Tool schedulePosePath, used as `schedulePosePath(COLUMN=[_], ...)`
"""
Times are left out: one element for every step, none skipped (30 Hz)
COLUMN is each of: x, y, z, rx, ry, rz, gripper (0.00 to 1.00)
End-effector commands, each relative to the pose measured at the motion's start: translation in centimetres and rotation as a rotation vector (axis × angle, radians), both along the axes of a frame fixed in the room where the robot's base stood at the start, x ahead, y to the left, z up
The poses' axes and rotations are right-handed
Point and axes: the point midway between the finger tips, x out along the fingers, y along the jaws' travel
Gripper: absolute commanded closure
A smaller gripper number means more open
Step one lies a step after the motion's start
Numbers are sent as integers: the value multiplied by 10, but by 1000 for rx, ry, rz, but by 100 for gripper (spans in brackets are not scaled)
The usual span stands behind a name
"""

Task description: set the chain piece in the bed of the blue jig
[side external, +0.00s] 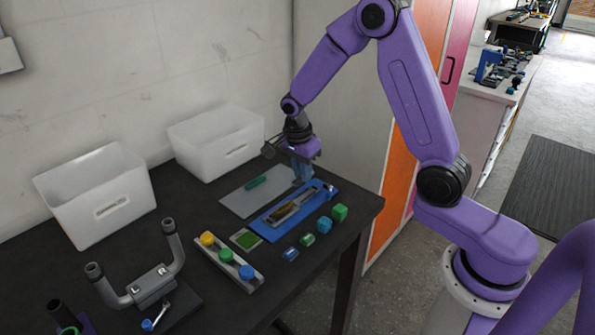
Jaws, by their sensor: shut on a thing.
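The blue jig (270,230) lies on the dark bench, a long flat plate with a pale metal bed along its middle. A brownish-gold long piece, which looks like the chain piece (284,212), is at the bed, lined up with it. I cannot tell whether it rests fully in the bed or is slightly raised. My gripper (302,179) points down over the far end of the jig, shut. Its fingertips and the exact grip are too small to make out.
A grey mat (236,203) with a green piece (256,182) lies left of the jig. Blue and green blocks (324,225) stand along its right. A rack with coloured knobs (226,255) and a handlebar stand (145,285) are nearer. White bins (98,195) line the wall.

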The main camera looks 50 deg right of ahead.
Motion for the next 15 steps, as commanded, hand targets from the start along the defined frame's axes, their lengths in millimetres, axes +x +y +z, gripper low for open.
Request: schedulePosePath(x=[1, 1, 1, 0, 0, 1, 0, 0, 0, 0, 0, 0, 0, 1, 1], y=[-1, -2, -2, -1, -1, -1, -1, -1, -1, -1, -1, -1, -1, -1, -1], z=[-3, -4, -6, -8, -10, -13, -15, -17, -21, -23, -25, -28, -30, -32, -34], rx=[0, 0, 0, 0, 0, 0, 0, 0, 0, 1, 0, 0, 0, 0, 0], ry=[0, 1, 1, 2, 1, 1, 2, 2, 2, 1, 1, 2, 2, 1, 1], rz=[1, 1, 2, 2, 2, 2, 2, 2, 2, 2, 1, 1, 2, 2, 2], gripper=[100, 100, 100, 100, 100, 100, 100, 100, 100, 100, 100, 100, 100, 100, 100])
